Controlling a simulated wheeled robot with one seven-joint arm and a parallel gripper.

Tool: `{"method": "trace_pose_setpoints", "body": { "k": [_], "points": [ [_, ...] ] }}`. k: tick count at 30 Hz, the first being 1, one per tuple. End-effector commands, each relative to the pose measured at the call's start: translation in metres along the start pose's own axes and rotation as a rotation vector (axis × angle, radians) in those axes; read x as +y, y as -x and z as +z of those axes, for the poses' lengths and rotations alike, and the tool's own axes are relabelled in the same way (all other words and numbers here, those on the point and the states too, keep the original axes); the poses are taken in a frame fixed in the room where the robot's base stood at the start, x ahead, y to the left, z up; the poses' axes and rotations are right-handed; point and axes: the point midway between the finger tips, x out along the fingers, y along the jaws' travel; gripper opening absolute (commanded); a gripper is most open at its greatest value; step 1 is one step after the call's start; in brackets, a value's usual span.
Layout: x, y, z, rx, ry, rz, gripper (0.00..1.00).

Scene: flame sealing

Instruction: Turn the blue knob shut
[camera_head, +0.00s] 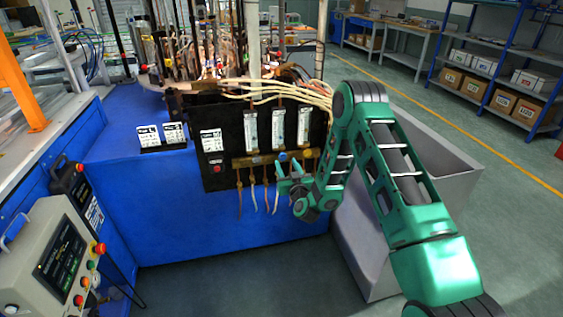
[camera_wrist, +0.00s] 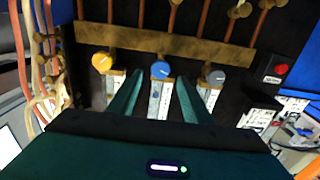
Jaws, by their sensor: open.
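The blue knob (camera_wrist: 160,70) sits in the middle of a row of three on a brass bar (camera_wrist: 165,42) in the wrist view. A yellow knob (camera_wrist: 102,62) and a grey knob (camera_wrist: 213,77) flank it. My gripper (camera_wrist: 160,88) is open, its two green fingers pointing at the bar on either side of the blue knob, with a gap to each side. I cannot tell if they touch it. In the head view my gripper (camera_head: 285,182) is at the brass bar (camera_head: 262,160), just below the blue knob (camera_head: 283,156).
White-scaled flowmeter tubes (camera_head: 278,130) are mounted on the black panel (camera_head: 228,178) by the bar. A red button (camera_wrist: 281,68) is on the panel. Copper tubes (camera_wrist: 204,18) run from the bar. A control box (camera_head: 62,258) stands at lower left, and a grey bin (camera_head: 432,165) stands at right.

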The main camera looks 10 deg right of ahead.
Motion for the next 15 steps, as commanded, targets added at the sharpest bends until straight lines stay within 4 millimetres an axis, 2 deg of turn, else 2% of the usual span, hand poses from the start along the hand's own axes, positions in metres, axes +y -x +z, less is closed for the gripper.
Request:
{"method": "trace_pose_setpoints", "body": {
  "k": [9,15],
  "points": [
    [0.001,-0.037,0.001,-0.001,-0.002,0.002,0.45],
    [0.001,-0.048,0.000,-0.001,0.000,0.001,0.45]
  ]
}}
